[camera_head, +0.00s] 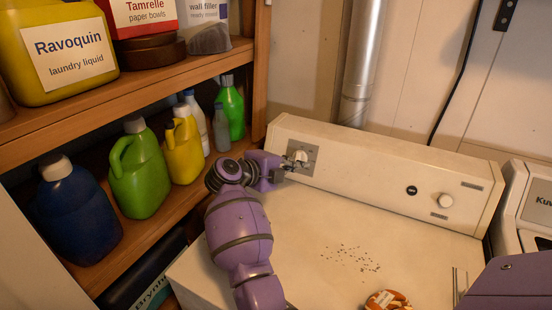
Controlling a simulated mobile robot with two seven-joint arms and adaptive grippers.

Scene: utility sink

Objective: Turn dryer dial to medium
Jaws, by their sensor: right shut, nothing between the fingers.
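The dryer (320,225) is a cream machine with a raised back panel (375,165). A pale dial (301,156) sits on a grey square plate near the panel's left end. The dial's setting is too small to read. A second, whitish round knob (445,201) is near the panel's right end, with a black button (412,190) to its left.
A wooden shelf (190,75) with several bottles stands close on the left, beside my arm. A metal duct (361,65) rises behind the panel. Dark crumbs (352,258) and a reddish round item (388,300) lie on the dryer top. Another machine (535,205) stands at right.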

